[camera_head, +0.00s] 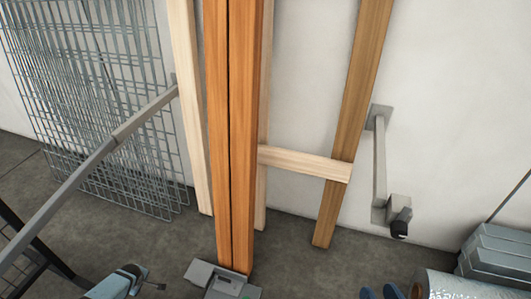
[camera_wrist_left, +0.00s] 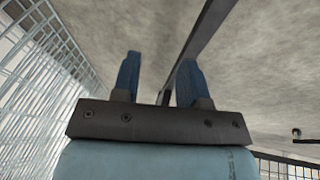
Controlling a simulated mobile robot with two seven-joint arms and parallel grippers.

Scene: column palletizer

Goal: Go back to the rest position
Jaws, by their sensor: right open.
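In the left wrist view my left gripper (camera_wrist_left: 158,75) has its two blue fingers spread apart with nothing held between them. A dark grey bar runs behind the gap. In the head view a light blue part of my left arm shows at the bottom left edge. My right gripper (camera_head: 379,293) shows only as two blue fingertips at the bottom edge of the head view, apart and empty. The rest of it is cut off by the frame.
Orange-brown upright beams (camera_head: 230,130) stand in the middle, beside pale timber with a crosspiece (camera_head: 305,163). Wire mesh panels (camera_head: 95,100) lean at the left behind a sloping grey bar (camera_head: 75,180). A grey bracket (camera_head: 380,160) is on the wall. Stacked grey blocks (camera_head: 495,260) sit lower right.

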